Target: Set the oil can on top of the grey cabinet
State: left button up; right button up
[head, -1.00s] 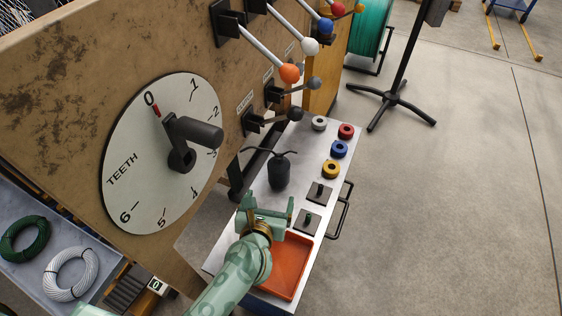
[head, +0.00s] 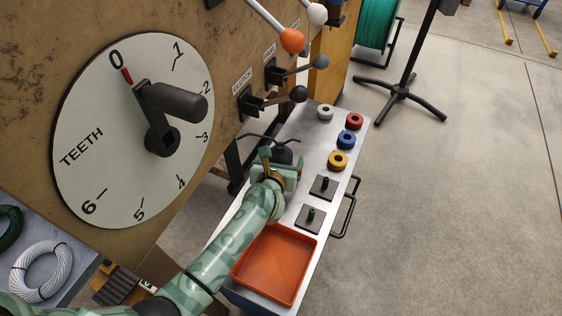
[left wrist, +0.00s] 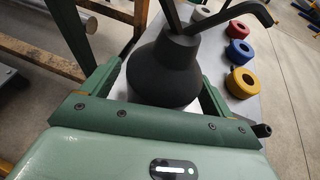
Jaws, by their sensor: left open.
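The black oil can (head: 283,150) stands upright on the light metal top of a narrow cart, its thin spout and handle rising to the sides. In the head view its lower part is hidden behind my left gripper (head: 281,167). In the left wrist view the dark round body of the oil can (left wrist: 165,72) sits between the two green fingers, which are open on either side of it. I cannot tell whether a finger touches it. My right gripper is not in view. I cannot make out a grey cabinet for certain.
The cart top (head: 313,135) also bears grey, red, blue and yellow rings (head: 338,160), two small pegged plates (head: 310,219) and an orange tray (head: 275,265). A large dial panel (head: 130,130) with levers rises at the left. Open floor lies right.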

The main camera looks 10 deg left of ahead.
pick_arm(q)
jog(key=shift+r, duration=0.15)
jog(key=c, duration=1.3)
jog(key=shift+r, duration=0.1)
jog(key=shift+c, duration=0.2)
